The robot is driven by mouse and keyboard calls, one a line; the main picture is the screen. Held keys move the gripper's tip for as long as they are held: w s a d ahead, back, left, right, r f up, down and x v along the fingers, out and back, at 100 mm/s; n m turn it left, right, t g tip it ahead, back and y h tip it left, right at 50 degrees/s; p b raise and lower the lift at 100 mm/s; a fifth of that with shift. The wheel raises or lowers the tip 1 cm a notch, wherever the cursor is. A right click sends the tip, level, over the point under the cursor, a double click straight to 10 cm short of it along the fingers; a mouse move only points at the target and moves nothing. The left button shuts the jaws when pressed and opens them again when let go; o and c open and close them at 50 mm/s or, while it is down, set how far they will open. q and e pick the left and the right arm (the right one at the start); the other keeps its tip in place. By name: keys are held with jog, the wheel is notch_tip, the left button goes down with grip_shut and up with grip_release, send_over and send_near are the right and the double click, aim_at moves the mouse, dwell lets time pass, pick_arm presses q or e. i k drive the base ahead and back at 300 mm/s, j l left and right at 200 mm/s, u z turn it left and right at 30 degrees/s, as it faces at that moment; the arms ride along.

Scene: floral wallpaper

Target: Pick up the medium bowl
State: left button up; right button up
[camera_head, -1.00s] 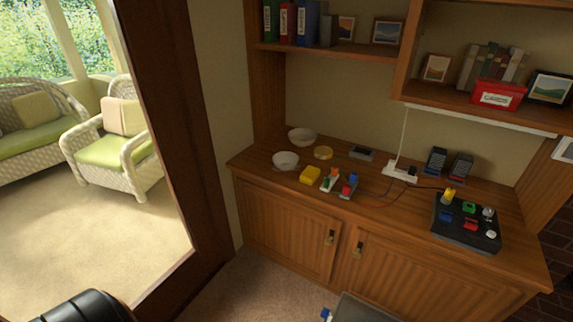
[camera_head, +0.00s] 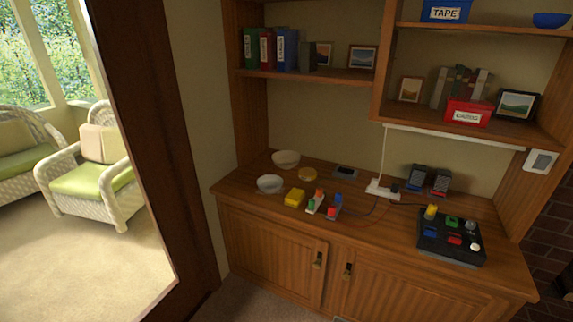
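Two pale bowls stand at the left end of the wooden cabinet top. The cream bowl (camera_head: 286,159) is at the back near the wall. The whiter bowl (camera_head: 270,184) is in front of it, closer to the left front edge. A blue bowl (camera_head: 551,20) sits on the upper right shelf. A small round yellow dish or lid (camera_head: 307,174) lies right of the pale bowls. I cannot tell for sure which bowl is the medium one. Neither of my grippers shows in this view.
A yellow block (camera_head: 294,198), small coloured switches (camera_head: 324,204), a power strip (camera_head: 382,190) with cords and a black control box (camera_head: 451,236) share the cabinet top (camera_head: 395,258). A dark door frame (camera_head: 160,150) stands at left. A red box (camera_head: 467,112) sits on a shelf.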

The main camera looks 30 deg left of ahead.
aim_at(267, 184)
jog(key=i+j+u, duration=0.1)
jog(key=i+j, duration=0.15)
jog(key=j, duration=0.3)
jog(key=i+j+u, duration=0.1)
jog(key=i+j, duration=0.15)
jog(key=j, duration=0.25)
jog(key=i+j+u, duration=0.1)
jog(key=i+j, duration=0.15)
jog(key=j, duration=0.25)
jog(key=i+j+u, duration=0.15)
jog(key=i+j, duration=0.15)
jog(key=j, duration=0.2)
jog(key=i+j+u, duration=0.1)
jog(key=i+j, duration=0.2)
jog(key=j, duration=0.15)
